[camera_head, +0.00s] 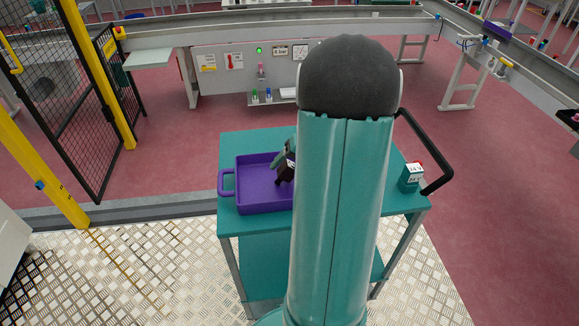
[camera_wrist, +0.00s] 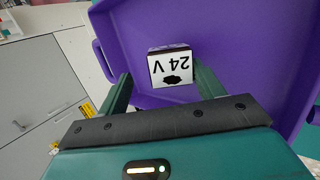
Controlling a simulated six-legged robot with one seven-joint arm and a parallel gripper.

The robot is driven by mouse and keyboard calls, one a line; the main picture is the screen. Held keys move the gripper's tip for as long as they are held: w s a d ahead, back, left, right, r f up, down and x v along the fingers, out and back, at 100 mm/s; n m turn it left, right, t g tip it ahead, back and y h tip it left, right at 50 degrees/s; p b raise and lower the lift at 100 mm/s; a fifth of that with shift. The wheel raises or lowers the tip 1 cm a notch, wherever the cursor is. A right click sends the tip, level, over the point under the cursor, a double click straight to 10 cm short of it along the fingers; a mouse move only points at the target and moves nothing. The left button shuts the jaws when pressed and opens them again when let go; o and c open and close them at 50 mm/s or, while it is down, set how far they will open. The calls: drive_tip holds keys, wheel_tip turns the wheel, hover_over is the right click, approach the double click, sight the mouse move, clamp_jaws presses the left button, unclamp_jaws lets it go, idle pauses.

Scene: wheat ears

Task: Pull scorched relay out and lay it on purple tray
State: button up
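The scorched relay (camera_wrist: 171,66) is a dark block with a white "24 V" label and a black burn mark. In the wrist view it appears upside down against the purple tray (camera_wrist: 250,50). My gripper (camera_wrist: 161,72) is around it, with a visible gap beside the left finger and the right finger close to its edge; the fingers look open. In the head view the purple tray (camera_head: 265,210) is on the teal cart, and the dark relay (camera_head: 286,174) shows over its right part beside my gripper (camera_head: 284,154). My arm hides the tray's right side.
A teal 24 V relay (camera_head: 410,178) stands at the cart's (camera_head: 250,145) right end near the black handle (camera_head: 430,145). Behind is a grey panel (camera_head: 225,85) with gauge and signs. A yellow-framed mesh fence (camera_head: 85,90) stands left.

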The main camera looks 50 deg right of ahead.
drive_tip(key=v, duration=1.3)
drive_tip(key=shift+s+r, duration=0.25)
drive_tip(key=shift+r, duration=0.1)
idle(0.3)
